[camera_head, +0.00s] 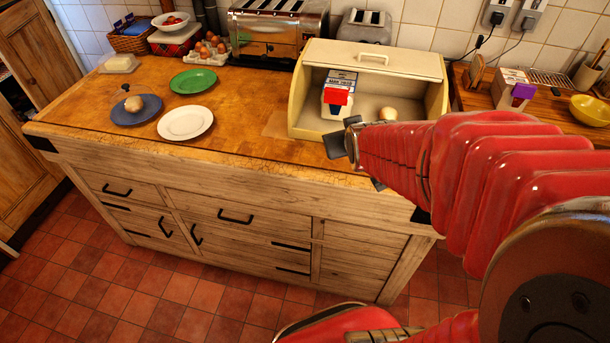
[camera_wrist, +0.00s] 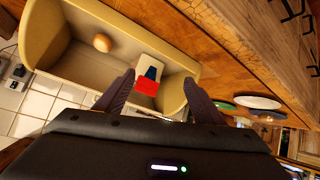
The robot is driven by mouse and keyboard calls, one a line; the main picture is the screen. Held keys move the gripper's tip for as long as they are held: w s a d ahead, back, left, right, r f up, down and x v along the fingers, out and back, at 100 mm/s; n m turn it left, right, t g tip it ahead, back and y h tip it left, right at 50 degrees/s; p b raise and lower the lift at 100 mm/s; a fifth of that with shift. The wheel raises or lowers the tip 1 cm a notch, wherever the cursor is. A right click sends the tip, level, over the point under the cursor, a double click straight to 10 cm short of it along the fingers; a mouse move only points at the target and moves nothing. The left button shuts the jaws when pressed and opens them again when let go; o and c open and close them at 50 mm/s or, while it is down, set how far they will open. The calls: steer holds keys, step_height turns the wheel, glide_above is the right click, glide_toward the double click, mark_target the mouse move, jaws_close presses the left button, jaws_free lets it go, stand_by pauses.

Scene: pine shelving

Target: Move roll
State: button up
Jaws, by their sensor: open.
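A round pale roll (camera_head: 388,114) lies inside an open cream bread bin (camera_head: 300,108), right of a milk carton. It also shows in the wrist view (camera_wrist: 102,42). Another roll-like item (camera_head: 134,104) sits on a blue plate (camera_head: 150,112) at the left of the counter. My gripper (camera_head: 352,152) is in front of the bin near the counter's front edge, partly hidden by my arm. In the wrist view its fingers (camera_wrist: 160,92) are apart with nothing held between them; the carton shows beyond them.
A green plate (camera_head: 193,81) and a white plate (camera_head: 186,122) lie on the wooden counter. A toaster (camera_head: 275,35) and eggs (camera_head: 210,48) are behind. Counter between plates and bin is clear.

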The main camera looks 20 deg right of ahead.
steer(key=s+a+r+g+y, duration=0.1)
steer(key=s+a+r+g, duration=0.1)
steer(key=s+a, duration=0.5)
steer(key=s+a+r+n+g+y, duration=0.1)
steer(key=s+a+r+g+y, duration=0.1)
steer(key=s+a, duration=0.6)
steer(key=s, duration=0.3)
steer(key=shift+a+r, duration=0.25)
steer(key=shift+r, duration=0.05)
steer(key=shift+c, duration=0.3)
